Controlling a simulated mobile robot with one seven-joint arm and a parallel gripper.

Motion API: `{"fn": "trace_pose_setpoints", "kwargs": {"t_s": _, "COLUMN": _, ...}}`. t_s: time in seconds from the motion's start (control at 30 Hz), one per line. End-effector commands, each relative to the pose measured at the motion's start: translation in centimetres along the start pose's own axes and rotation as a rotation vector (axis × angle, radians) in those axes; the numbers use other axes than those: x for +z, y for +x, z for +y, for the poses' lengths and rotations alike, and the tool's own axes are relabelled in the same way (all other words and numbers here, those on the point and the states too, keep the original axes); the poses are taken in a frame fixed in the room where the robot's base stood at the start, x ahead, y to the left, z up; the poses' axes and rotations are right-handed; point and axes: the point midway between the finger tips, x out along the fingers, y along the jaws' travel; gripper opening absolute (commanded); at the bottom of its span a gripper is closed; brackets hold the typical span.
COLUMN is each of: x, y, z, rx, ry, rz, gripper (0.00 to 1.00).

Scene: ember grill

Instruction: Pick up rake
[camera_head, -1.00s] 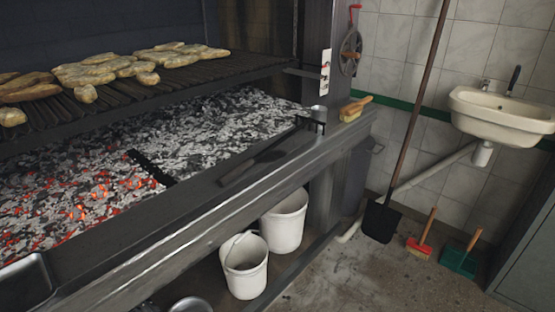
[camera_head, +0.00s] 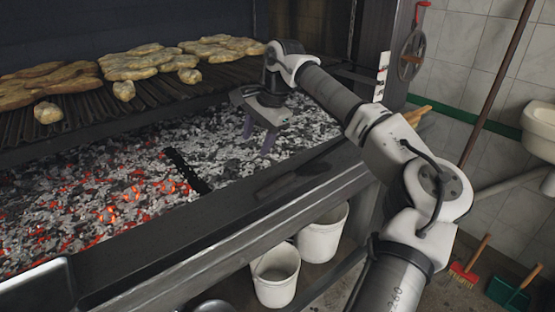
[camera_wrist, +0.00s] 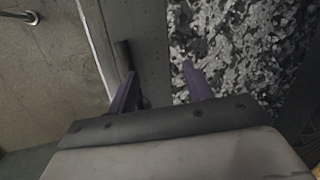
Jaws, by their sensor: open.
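A dark, slim shape (camera_head: 290,182) lies along the grill's front ledge in the head view; it may be the rake, but I cannot tell for sure. A black bar (camera_head: 187,170) crosses the coals farther left. My gripper (camera_head: 258,138) is open and empty, fingers pointing down above the grey coals, behind the ledge. In the wrist view, my gripper (camera_wrist: 160,70) has its two purple fingers apart over the ledge edge and coals. A dark rod-like handle (camera_wrist: 123,58) lies on the ledge beside the left fingertip, partly hidden by that finger.
Bread-like pieces (camera_head: 150,62) lie on the grate (camera_head: 80,103) above the coals. The metal front ledge (camera_head: 225,215) runs below my arm. Two white buckets (camera_head: 275,277) stand underneath. A red brush (camera_head: 465,272) and a green dustpan (camera_head: 507,292) are on the floor at right.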

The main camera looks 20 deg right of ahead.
Motion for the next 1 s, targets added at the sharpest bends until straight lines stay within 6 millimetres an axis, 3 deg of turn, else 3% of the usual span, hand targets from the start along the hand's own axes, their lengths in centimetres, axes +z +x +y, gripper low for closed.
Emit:
{"fn": "trace_pose_setpoints", "kwargs": {"t_s": 0.03, "x": -2.5, "y": -1.6, "z": 2.0, "rx": 0.033, "ry": 0.022, "rz": 0.054, "gripper": 0.50}}
{"fn": "trace_pose_setpoints", "kwargs": {"t_s": 0.1, "x": -4.6, "y": -3.0, "z": 4.0, "rx": 0.071, "ry": 0.038, "rz": 0.100, "gripper": 0.50}}
{"fn": "trace_pose_setpoints", "kwargs": {"t_s": 0.23, "x": -6.4, "y": -3.8, "z": 5.9, "rx": 0.106, "ry": 0.052, "rz": 0.136, "gripper": 0.50}}
{"fn": "trace_pose_setpoints", "kwargs": {"t_s": 0.6, "x": -7.3, "y": 2.6, "z": 6.7, "rx": 0.109, "ry": 0.051, "rz": 0.137, "gripper": 0.50}}
{"fn": "trace_pose_setpoints", "kwargs": {"t_s": 1.0, "x": -7.2, "y": 5.7, "z": 7.2, "rx": 0.109, "ry": 0.050, "rz": 0.136, "gripper": 0.50}}
